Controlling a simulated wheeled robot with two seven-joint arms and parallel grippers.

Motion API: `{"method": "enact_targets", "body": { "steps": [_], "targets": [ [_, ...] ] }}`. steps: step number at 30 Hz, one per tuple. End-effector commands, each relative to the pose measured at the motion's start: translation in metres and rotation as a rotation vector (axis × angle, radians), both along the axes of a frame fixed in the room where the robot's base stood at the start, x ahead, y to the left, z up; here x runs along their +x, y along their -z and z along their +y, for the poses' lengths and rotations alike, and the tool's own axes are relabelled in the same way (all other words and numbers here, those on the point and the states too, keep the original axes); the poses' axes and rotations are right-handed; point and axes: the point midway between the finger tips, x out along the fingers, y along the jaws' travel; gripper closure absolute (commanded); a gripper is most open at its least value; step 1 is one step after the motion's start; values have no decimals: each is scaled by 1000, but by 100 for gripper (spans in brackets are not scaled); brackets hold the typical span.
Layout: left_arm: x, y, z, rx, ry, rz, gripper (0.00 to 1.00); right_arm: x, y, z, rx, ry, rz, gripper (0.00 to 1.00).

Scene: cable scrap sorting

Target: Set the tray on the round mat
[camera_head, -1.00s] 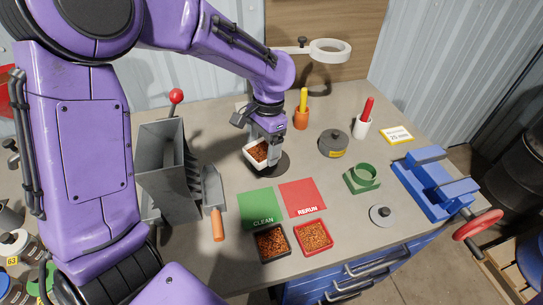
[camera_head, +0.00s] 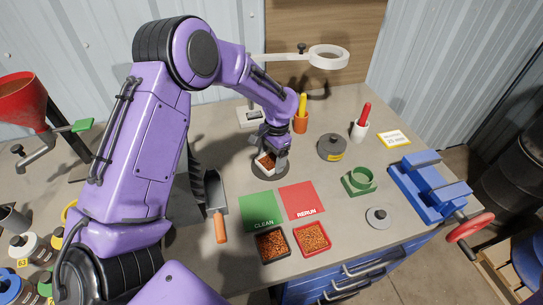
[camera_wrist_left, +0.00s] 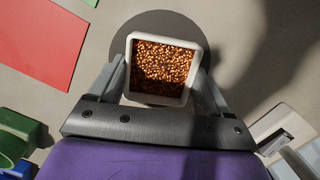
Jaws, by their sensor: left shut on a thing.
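The tray (camera_head: 264,167) is small, white and square, filled with copper-coloured granules. The round mat (camera_head: 270,177) is a dark grey disc on the bench. My left gripper (camera_head: 272,152) is shut on the tray, with a finger on each of two opposite sides. In the left wrist view the tray's white rim (camera_wrist_left: 160,38) lies within the dark mat (camera_wrist_left: 160,19), which shows around it. The tray looks about level. I cannot tell whether its underside touches the mat. My right gripper is not in view.
Green CLEAN (camera_head: 262,203) and red RERUN (camera_head: 300,195) squares lie in front, with a black tray (camera_head: 271,258) and a red tray (camera_head: 313,254) of granules.

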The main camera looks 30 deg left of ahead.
Motion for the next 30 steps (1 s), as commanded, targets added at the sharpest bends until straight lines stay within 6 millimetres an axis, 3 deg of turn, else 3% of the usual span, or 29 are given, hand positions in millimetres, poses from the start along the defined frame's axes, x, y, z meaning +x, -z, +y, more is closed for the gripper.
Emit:
{"method": "enact_targets", "body": {
  "steps": [1, 2, 3, 11, 24, 30],
  "targets": [
    [0, 0, 0, 0, 0, 0, 12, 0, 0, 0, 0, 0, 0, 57],
    [0, 0, 0, 0, 0, 0, 2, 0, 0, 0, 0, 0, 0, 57],
    [0, 0, 0, 0, 0, 0, 0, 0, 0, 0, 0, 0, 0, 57],
    [1, -6, 0, 0, 0, -2, 0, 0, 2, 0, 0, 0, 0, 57],
    [16, -104, -5, 1, 0, -3, 0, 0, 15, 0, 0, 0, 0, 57],
    [18, -122, -6, 0, 0, 0, 0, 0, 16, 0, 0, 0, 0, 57]
  ]
}}
